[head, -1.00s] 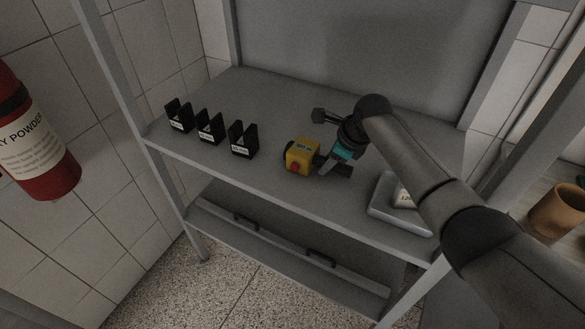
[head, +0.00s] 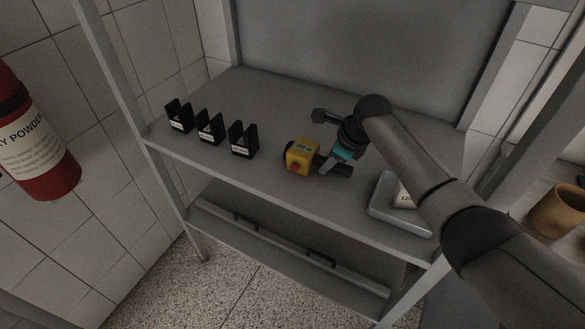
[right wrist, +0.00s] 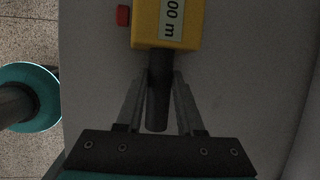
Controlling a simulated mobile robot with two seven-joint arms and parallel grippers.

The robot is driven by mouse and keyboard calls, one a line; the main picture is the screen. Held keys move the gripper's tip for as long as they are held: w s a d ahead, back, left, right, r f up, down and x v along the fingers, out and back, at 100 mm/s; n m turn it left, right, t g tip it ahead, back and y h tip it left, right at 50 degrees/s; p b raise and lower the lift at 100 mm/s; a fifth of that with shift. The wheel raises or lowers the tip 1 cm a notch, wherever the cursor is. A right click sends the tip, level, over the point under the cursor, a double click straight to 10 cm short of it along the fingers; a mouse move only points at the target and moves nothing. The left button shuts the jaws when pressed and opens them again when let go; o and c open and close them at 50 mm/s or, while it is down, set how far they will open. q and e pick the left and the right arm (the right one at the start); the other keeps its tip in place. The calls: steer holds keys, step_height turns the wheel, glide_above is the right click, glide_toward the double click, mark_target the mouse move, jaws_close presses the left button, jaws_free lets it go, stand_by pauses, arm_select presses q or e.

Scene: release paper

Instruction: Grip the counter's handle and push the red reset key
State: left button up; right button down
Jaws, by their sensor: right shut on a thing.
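The counter is a yellow box (head: 302,157) on the shelf, with a pale display on top and a red reset key (head: 294,168) on its front-left side. In the right wrist view the yellow box (right wrist: 168,38) is at the top, its display ending in "00 m", with the red key (right wrist: 122,15) sticking out to the left. The dark handle (right wrist: 159,95) points toward my wrist. My right gripper (right wrist: 161,80) is shut on this handle, one finger on each side. In the head view the right gripper (head: 330,164) reaches the counter from its right. Nothing visible touches the red key.
Several black holders (head: 210,128) with labels stand in a row to the left of the counter. A grey tray (head: 378,208) with a labelled item lies to the right, under my forearm. The grey shelf (head: 225,170) has a front edge close by. A red extinguisher (head: 40,150) is at far left.

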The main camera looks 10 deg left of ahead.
arm_select(q)
jaws_close()
stand_by(0.4)
stand_by(0.9)
